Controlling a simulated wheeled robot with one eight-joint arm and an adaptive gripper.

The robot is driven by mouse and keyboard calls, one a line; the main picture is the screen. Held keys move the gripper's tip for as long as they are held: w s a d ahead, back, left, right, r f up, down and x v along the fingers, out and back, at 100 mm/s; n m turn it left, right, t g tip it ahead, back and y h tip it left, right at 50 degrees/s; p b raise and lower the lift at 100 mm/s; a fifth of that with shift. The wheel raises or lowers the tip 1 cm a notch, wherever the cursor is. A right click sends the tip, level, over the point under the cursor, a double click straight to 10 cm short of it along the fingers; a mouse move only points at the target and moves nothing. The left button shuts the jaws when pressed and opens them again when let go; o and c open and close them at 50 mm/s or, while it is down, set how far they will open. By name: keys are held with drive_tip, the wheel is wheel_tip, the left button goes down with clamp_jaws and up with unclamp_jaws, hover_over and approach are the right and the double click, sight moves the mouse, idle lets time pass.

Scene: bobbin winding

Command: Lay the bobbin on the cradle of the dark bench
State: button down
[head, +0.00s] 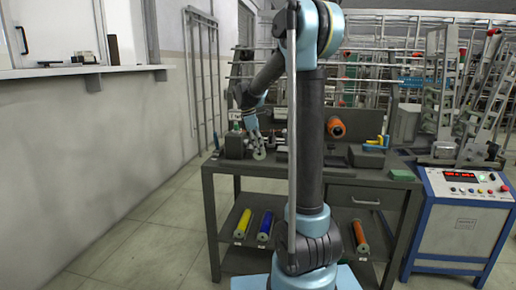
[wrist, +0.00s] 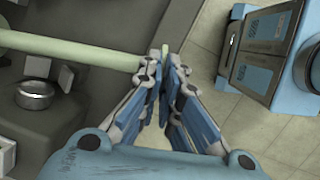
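A pale green bobbin (wrist: 80,49) runs in from the left in the wrist view, its near end at my fingers. In the head view its pale round end (head: 259,154) shows just below my gripper (head: 252,128), over the front left of the dark bench (head: 262,168). In the wrist view my gripper (wrist: 164,68) has its fingers close together, with a thin pale edge between the tips; it looks shut on the bobbin's end. The cradle cannot be made out clearly; whether the bobbin touches anything below is hidden.
Yellow (head: 243,222), blue (head: 265,225) and orange (head: 360,235) bobbins lie on the lower shelf. A dark block (head: 235,146) stands at the bench's left; an orange spool (head: 336,127) is behind. A control cabinet (head: 465,220) stands right. Floor at left is clear.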

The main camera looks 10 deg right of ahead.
drive_tip(key=shift+f, duration=0.45)
drive_tip(key=c, duration=1.8)
unclamp_jaws()
drive_tip(key=shift+r, duration=0.1)
drive_tip(key=v, duration=1.3)
